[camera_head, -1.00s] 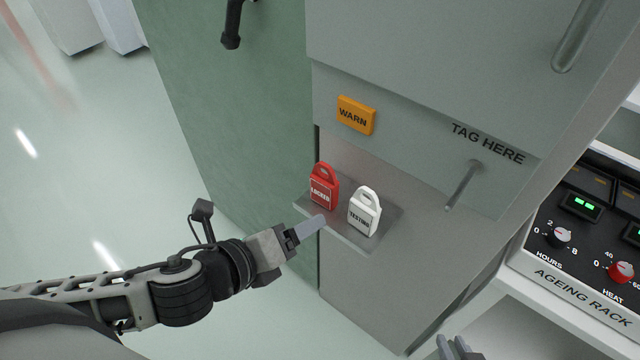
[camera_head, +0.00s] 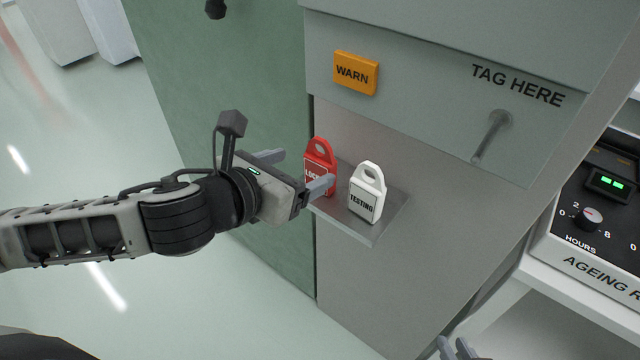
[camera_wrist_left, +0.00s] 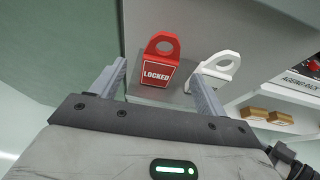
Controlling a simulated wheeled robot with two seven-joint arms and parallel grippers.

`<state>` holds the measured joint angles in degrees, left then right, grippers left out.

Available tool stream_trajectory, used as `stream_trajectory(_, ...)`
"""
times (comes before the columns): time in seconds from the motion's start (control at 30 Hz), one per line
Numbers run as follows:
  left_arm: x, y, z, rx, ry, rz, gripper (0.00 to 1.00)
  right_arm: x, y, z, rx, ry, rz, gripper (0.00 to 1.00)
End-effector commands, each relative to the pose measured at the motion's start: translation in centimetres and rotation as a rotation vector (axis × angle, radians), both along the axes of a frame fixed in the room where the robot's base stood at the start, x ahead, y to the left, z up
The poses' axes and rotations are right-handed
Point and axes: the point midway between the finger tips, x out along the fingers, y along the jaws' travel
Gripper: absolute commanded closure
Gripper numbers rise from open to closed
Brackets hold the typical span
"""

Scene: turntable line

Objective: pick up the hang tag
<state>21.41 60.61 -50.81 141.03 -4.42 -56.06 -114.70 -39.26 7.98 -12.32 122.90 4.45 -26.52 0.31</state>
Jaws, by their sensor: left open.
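Two hang tags stand on a small metal shelf (camera_head: 372,232). The red LOCKED tag (camera_head: 318,152) is on the left, and the white TESTING tag (camera_head: 367,190) is on the right. My left gripper (camera_head: 296,172) is open and empty, just in front of the red tag, and one finger covers part of it. In the left wrist view the red tag (camera_wrist_left: 157,72) appears between the tips of my left gripper (camera_wrist_left: 159,78). The white tag (camera_wrist_left: 222,64) is just outside the right finger. Only the fingertips of my right gripper (camera_head: 458,349) show at the bottom edge.
A cabinet panel above the shelf carries an orange WARN plate (camera_head: 356,73) and a peg (camera_head: 491,136) under the words TAG HERE. The ageing rack (camera_head: 600,215) with its knobs stands at the right.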

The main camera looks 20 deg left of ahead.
Motion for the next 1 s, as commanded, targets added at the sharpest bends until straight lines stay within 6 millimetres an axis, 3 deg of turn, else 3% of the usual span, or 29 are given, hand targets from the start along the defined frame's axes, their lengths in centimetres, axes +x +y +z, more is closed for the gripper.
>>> stream_trajectory(0.27, 2.0, -0.7, -0.6, -0.003, -0.001, -0.001, 0.25, 0.0, 0.0, 0.3, -0.001, -0.001, 0.000, 0.80)
stream_trajectory(0.53, 5.2, -1.8, -2.2, -0.002, 0.000, 0.000, 0.25, 0.0, 0.0, 0.2, 0.000, -0.001, 0.000, 0.80)
stream_trajectory(0.83, 5.7, -2.0, -2.4, 0.000, -0.001, -0.002, 0.25, 0.1, 0.0, 0.2, 0.000, -0.002, 0.000, 0.80)
stream_trajectory(1.0, 5.6, -2.0, -2.4, 0.000, -0.001, -0.002, 0.73, 0.1, 0.0, 0.2, 0.000, -0.002, 0.000, 0.80)
